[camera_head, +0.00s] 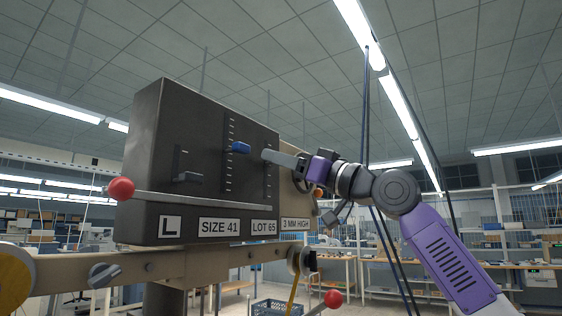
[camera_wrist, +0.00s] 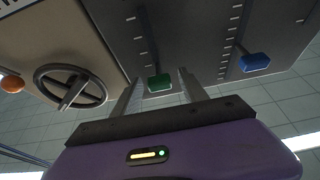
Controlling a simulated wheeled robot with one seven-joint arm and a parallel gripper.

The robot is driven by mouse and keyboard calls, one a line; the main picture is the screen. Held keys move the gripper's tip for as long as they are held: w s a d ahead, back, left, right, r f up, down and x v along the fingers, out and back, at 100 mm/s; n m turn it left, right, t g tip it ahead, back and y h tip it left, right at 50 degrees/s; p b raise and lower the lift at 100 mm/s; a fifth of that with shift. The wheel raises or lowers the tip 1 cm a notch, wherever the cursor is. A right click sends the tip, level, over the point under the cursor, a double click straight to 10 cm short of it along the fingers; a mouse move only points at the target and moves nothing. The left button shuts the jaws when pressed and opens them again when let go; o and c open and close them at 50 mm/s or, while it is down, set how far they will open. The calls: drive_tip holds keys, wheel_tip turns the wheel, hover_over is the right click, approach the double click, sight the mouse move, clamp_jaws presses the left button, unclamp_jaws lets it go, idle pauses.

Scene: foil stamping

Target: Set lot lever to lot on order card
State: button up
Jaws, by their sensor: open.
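A dark panel box (camera_head: 160,125) carries levers in scaled slots. Below them are a "SIZE 41" plate (camera_head: 219,227) and a "LOT 65" plate (camera_head: 263,227). A blue lever knob (camera_head: 240,147) sits in the slot above the size plate; it also shows in the wrist view (camera_wrist: 256,62). The slot above the lot plate holds a green knob (camera_wrist: 160,82), hidden behind my fingers in the head view. My gripper (camera_head: 268,156) is open at that slot. In the wrist view its fingers (camera_wrist: 158,78) stand on either side of the green knob. Contact cannot be told.
A grey lever (camera_head: 190,177) sits in a left slot. "L" (camera_head: 170,227) and "3 MM HIGH" (camera_head: 296,224) plates are along the bottom. A red-ended bar (camera_head: 121,189) crosses in front of the panel. A handwheel (camera_wrist: 70,87) and orange knob (camera_wrist: 12,84) are beside the panel.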

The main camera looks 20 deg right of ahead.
drive_tip(key=b+v, duration=0.2)
drive_tip(key=v, duration=0.5)
drive_tip(key=shift+s+d+f, duration=0.1)
